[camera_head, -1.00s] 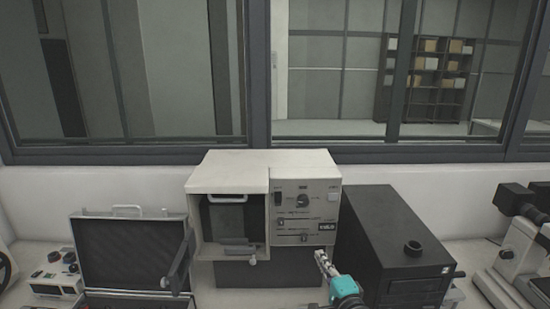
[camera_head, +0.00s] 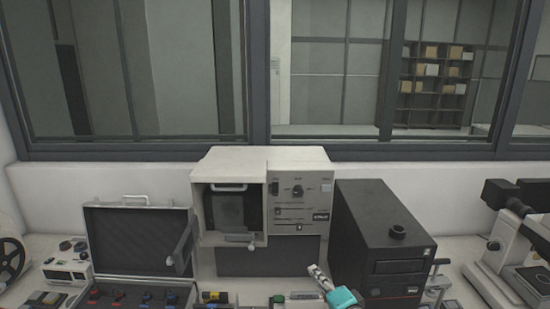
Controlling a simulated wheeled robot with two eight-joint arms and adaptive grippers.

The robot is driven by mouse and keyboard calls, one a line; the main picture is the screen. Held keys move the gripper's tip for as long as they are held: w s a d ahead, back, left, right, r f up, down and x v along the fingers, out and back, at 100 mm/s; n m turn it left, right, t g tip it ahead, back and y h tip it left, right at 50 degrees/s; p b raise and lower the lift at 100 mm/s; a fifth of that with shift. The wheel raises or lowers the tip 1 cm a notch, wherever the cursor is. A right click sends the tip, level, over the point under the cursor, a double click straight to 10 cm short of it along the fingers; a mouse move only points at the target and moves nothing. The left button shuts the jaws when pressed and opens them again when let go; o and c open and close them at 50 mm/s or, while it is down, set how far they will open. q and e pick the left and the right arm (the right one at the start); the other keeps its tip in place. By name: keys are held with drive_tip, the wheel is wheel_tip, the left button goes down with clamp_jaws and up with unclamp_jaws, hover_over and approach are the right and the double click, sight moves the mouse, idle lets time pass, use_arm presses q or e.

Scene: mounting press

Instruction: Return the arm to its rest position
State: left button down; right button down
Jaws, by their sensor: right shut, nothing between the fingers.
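My right gripper (camera_head: 319,273) comes up from the bottom edge, right of centre, with a teal part (camera_head: 342,297) behind its fingers. It is shut and empty. It is in front of the mounting press (camera_head: 262,205), a beige and dark box with a control panel (camera_head: 299,203) on its right half. The press's left side shows an open dark chamber (camera_head: 226,212) with a light handle at its top. The gripper looks apart from the press. My left gripper is not in view.
A black box unit (camera_head: 378,245) stands right of the press, a microscope (camera_head: 515,240) at far right. An open case (camera_head: 137,240) with several blue and red items is at left, beside a small instrument (camera_head: 68,265). Small items lie along the front. A window is behind.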

drive_tip(key=s+a+f+n+g+b, duration=0.2)
drive_tip(key=s+f+n+g+b, duration=0.25)
drive_tip(key=s+f+n, duration=0.4)
drive_tip(key=s+d+f+n+g+h+b, duration=0.1)
drive_tip(key=s+d+f+g+h, duration=0.1)
drive_tip(key=s, duration=0.5)
drive_tip(key=s+d+f+n+g+h+b, duration=0.1)
drive_tip(key=s+d+f+g+h, duration=0.1)
drive_tip(key=s+d+f, duration=0.4)
drive_tip(key=shift+s+d+f+h, duration=0.2)
drive_tip(key=shift+s+d+h, duration=0.25)
drive_tip(key=shift+s+h, duration=0.5)
